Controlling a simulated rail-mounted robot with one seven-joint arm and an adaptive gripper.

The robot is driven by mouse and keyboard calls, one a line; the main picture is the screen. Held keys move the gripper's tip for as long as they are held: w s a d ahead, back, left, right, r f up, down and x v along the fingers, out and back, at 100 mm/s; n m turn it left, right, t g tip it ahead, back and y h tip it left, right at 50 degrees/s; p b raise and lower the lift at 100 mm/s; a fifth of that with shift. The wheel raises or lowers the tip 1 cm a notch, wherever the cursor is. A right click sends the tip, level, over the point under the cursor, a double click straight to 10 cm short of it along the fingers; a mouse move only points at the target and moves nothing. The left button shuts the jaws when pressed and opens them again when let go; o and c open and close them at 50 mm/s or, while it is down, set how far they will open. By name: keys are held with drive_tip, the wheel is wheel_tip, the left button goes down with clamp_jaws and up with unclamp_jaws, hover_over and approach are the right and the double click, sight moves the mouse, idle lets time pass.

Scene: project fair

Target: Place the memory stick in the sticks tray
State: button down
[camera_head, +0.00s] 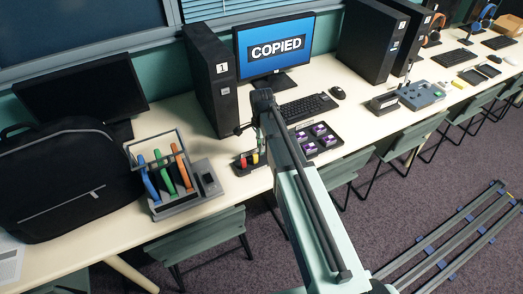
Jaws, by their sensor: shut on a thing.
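My gripper (244,130), at the end of my arm, is close to the right front edge of the black computer tower marked 1 (212,85). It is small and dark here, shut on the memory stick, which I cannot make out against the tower. Below the gripper, a small dark tray (240,170) holds upright red and yellow pieces; it looks like the sticks tray, partly hidden by my arm. I cannot tell whether the gripper touches the tower. The monitor (274,48) behind reads "COPIED".
A black tray (337,143) with several purple pieces lies right of my arm, near a keyboard (308,107). A grey rack (176,209) with blue, green and orange pieces and a black backpack (68,180) stand left. Chairs line the desk's front edge.

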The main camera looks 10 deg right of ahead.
sight(261, 155)
drive_tip(key=shift+f+p, duration=0.35)
drive_tip(key=shift+f, duration=1.6)
drive_tip(key=shift+f, duration=0.1)
drive_tip(key=c, duration=1.2)
unclamp_jaws()
wheel_tip(261, 155, up, 12)
drive_tip(key=b, duration=0.2)
drive_tip(key=shift+b, duration=0.3)
